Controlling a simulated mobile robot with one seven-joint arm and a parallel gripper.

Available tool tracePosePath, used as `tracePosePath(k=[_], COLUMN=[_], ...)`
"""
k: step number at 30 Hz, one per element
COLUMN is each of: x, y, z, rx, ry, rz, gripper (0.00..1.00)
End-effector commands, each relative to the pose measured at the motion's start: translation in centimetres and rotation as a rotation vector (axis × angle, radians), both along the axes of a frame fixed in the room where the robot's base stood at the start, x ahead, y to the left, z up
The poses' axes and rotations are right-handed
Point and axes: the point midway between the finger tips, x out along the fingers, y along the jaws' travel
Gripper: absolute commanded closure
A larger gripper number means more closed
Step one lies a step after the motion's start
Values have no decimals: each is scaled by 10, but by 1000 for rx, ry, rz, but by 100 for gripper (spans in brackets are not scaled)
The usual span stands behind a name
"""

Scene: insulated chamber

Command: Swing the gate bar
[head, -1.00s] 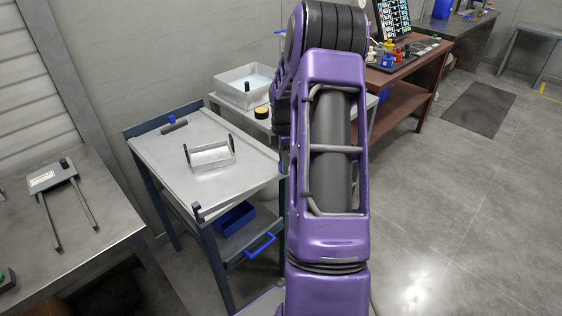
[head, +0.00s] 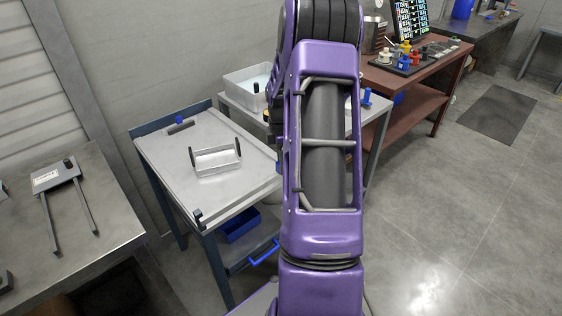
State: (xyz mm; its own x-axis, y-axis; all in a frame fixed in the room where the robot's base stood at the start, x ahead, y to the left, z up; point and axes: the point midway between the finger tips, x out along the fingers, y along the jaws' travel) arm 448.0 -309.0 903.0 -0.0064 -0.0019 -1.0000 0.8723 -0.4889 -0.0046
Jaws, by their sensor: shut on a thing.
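My purple arm rises through the middle of the head view, and its far end goes behind its own upper links. My gripper is not in view, and whatever it touches is hidden. I cannot pick out the gate bar with certainty. A grey metal cart (head: 160,153) with blue legs stands left of my arm. A black fitting (head: 198,216) sits at its near corner, where a pale edge strip runs right toward my arm. A clear frame with two black-ended sides (head: 217,160) lies on the cart top.
A dark cylinder with a blue end (head: 182,126) lies on the cart. A grey bench (head: 100,200) at left holds a two-legged device (head: 60,185). A white tray (head: 245,88) stands on a table behind. A red-brown bench (head: 440,75) is at right.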

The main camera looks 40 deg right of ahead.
Motion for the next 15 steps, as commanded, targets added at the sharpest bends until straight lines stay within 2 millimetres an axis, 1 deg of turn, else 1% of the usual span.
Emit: tracePosePath(k=[1,9,10,12,13,15], x=[7,8,8,8,8,7], y=[10,9,9,9,8,7], z=[0,0,0,0,0,0], rx=[12,10,10,8,8,7], ry=[-10,-13,-13,-14,-14,-12], rz=[8,8,8,8,7,6], gripper=[100,100,58,45,43,43])
